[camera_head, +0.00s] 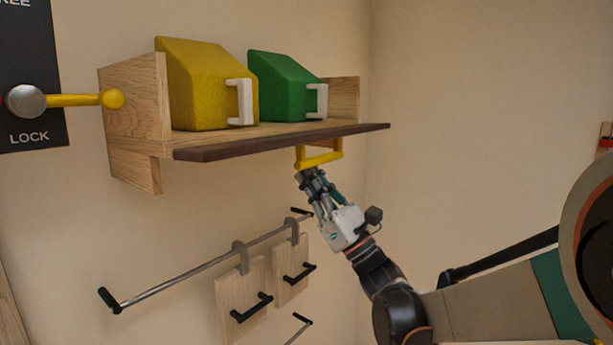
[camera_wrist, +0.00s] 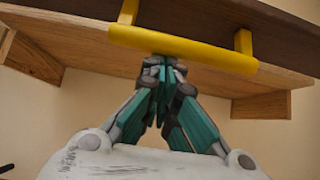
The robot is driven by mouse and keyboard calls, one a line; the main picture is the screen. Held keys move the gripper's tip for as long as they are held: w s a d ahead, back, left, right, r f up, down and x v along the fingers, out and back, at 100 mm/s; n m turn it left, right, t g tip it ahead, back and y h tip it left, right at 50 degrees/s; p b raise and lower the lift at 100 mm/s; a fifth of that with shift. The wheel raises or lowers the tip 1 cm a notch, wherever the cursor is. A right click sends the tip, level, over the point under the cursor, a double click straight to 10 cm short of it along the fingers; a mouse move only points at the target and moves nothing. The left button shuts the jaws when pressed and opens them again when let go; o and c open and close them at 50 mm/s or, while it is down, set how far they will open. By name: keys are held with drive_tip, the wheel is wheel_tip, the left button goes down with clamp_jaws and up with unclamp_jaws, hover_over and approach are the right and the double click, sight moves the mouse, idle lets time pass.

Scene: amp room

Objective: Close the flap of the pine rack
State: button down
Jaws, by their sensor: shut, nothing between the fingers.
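The pine rack (camera_head: 135,112) is a wooden wall shelf at the upper left of the head view. Its flap (camera_head: 280,142), a dark brown board, lies roughly level along the front edge, folded out. A yellow bar handle (camera_head: 320,161) hangs under the flap near its right part; the handle also crosses the top of the wrist view (camera_wrist: 185,47). My gripper (camera_head: 308,176) is just below the handle, fingers pointing up. In the wrist view my gripper (camera_wrist: 166,66) has its fingertips together at the handle's lower edge; whether they touch it I cannot tell.
A yellow bin (camera_head: 200,85) and a green bin (camera_head: 283,85) with white handles stand on the rack. A yellow lever (camera_head: 85,100) on a LOCK panel is at the left. Below, boards (camera_head: 243,292) hang from a metal rail (camera_head: 200,268).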

drive_tip(key=r+g+h+p, duration=0.1)
drive_tip(key=s+d+r+h+p, duration=0.1)
drive_tip(key=p, duration=0.1)
drive_tip(key=d+r+g+h+p, duration=0.1)
drive_tip(key=p, duration=0.1)
drive_tip(key=shift+s+d+g, duration=0.1)
drive_tip(key=shift+s+g, duration=0.2)
drive_tip(key=shift+s, duration=0.05)
drive_tip(key=h+p, duration=0.1)
drive_tip(key=r+g+p, duration=0.1)
drive_tip(key=h+p, duration=0.1)
drive_tip(key=p, duration=0.1)
drive_tip(key=shift+s+d+r+g+h, duration=0.3)
drive_tip(key=shift+d+r+g, duration=0.05)
drive_tip(key=shift+d+g, duration=0.05)
wheel_tip(320, 180, up, 5)
drive_tip(key=g+h+p, duration=0.2)
drive_tip(key=p, duration=0.2)
hover_over(319, 163)
drive_tip(key=v, duration=0.2)
drive_tip(key=shift+s+r, duration=0.1)
drive_tip(key=shift+r, duration=0.1)
